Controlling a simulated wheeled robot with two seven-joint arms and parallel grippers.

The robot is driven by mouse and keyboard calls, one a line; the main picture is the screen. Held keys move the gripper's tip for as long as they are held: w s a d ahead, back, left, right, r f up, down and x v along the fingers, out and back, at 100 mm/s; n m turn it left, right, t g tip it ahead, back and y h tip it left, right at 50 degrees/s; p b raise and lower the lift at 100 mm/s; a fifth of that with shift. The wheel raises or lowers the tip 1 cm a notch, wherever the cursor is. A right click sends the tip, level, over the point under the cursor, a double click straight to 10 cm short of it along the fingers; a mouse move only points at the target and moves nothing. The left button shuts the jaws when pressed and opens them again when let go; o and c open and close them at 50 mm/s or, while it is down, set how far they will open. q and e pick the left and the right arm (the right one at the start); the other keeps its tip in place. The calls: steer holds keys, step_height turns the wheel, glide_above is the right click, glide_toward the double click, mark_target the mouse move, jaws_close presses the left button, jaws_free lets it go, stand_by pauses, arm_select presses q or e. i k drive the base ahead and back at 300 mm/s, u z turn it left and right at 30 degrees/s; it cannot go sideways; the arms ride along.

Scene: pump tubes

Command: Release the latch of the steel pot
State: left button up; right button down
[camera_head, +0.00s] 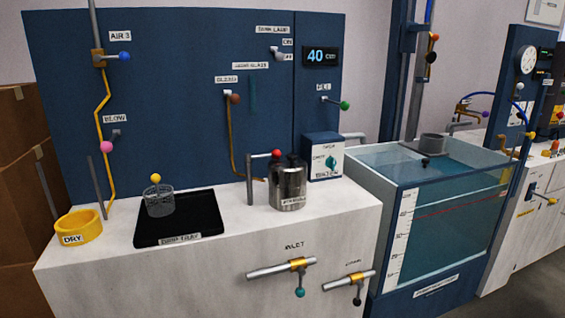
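The steel pot (288,188) stands upright on the white counter, right of centre. It is a shiny cylinder with a dark top and a small label low on its front. A grey post (249,180) stands just left of it, with a horizontal arm reaching right toward the pot's top. A red ball knob (276,153) sits at the end of that arm, at the pot's upper left edge. I cannot tell whether the arm touches the pot. Neither of my grippers is in view.
A black drip tray (180,228) holds a mesh basket (159,200) with a yellow knob. A yellow DRY ring (78,227) lies at the left. A blue timer box (323,157) stands behind right of the pot. A water tank (430,220) is further right. The counter before the pot is clear.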

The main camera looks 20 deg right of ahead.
mark_target(275, 154)
steer(key=z, duration=0.95)
steer(key=i, duration=0.65)
steer(key=u, duration=0.55)
steer(key=k, duration=0.5)
steer(key=u, duration=0.55)
steer(key=i, duration=0.85)
steer(key=z, duration=0.7)
